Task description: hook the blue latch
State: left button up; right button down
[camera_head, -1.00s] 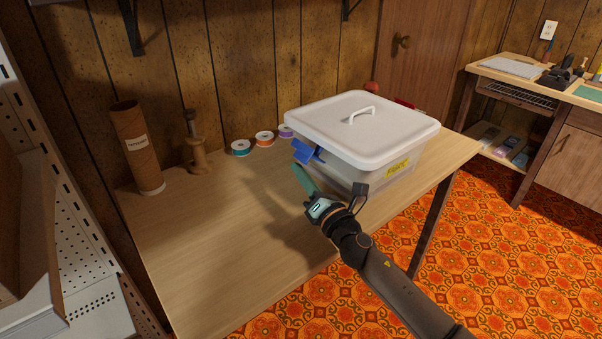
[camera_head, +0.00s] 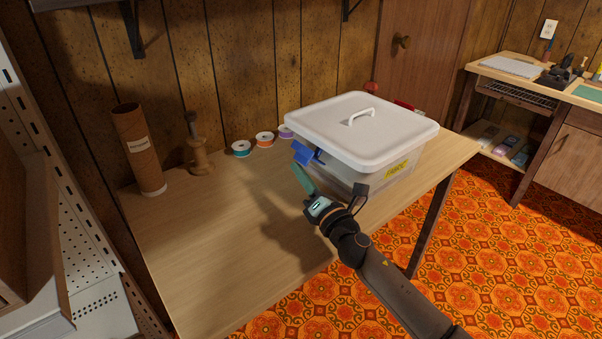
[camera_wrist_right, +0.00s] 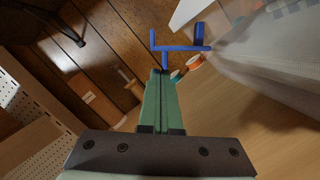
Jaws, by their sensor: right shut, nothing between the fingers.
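The blue latch (camera_head: 304,153) sticks out from the left side of the white-lidded clear box (camera_head: 345,168), just under the lid's edge. In the right wrist view the latch (camera_wrist_right: 180,47) shows as a blue bar with upright prongs, just beyond my fingertips. My right gripper (camera_head: 297,171) has green fingers, shut and empty, pointing up toward the latch from just below and in front of it. In the right wrist view the closed fingers (camera_wrist_right: 160,75) end close to the latch's lower stem; I cannot tell whether they touch. My left gripper is not in view.
A red latch (camera_head: 404,105) shows at the box's far side. Thread spools (camera_head: 264,139), a wooden spindle (camera_head: 197,150) and a cardboard tube (camera_head: 139,150) stand along the table's back. The wooden table (camera_head: 215,235) is bare in front. White perforated shelving (camera_head: 85,235) stands at the left.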

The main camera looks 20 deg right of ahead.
aim_at(305, 154)
jog(key=shift+r+m+p, duration=0.2)
jog(key=shift+m+p, duration=0.1)
jog(key=shift+p, duration=0.05)
jog(key=r+m+p, duration=0.1)
jog(key=m+p, duration=0.1)
jog(key=r+m+h+p, duration=0.1)
jog(key=m+p, duration=0.1)
jog(key=p, duration=0.1)
jog(key=r+m+g+p, duration=0.1)
jog(key=p, duration=0.1)
jog(key=shift+w+d+r+m, duration=0.1)
jog(key=shift+d+r+m, duration=0.1)
jog(key=shift+d+m, duration=0.15)
jog(key=m+p, duration=0.1)
jog(key=p, duration=0.1)
jog(key=shift+w+d+r+m+p, duration=0.1)
jog(key=shift+d+r+m+p, duration=0.05)
jog(key=shift+r+m+p, duration=0.2)
jog(key=shift+m+p, duration=0.3)
jog(key=shift+d+m+g+h+p, duration=0.3)
jog(key=shift+m+p, duration=0.1)
jog(key=shift+m, duration=0.2)
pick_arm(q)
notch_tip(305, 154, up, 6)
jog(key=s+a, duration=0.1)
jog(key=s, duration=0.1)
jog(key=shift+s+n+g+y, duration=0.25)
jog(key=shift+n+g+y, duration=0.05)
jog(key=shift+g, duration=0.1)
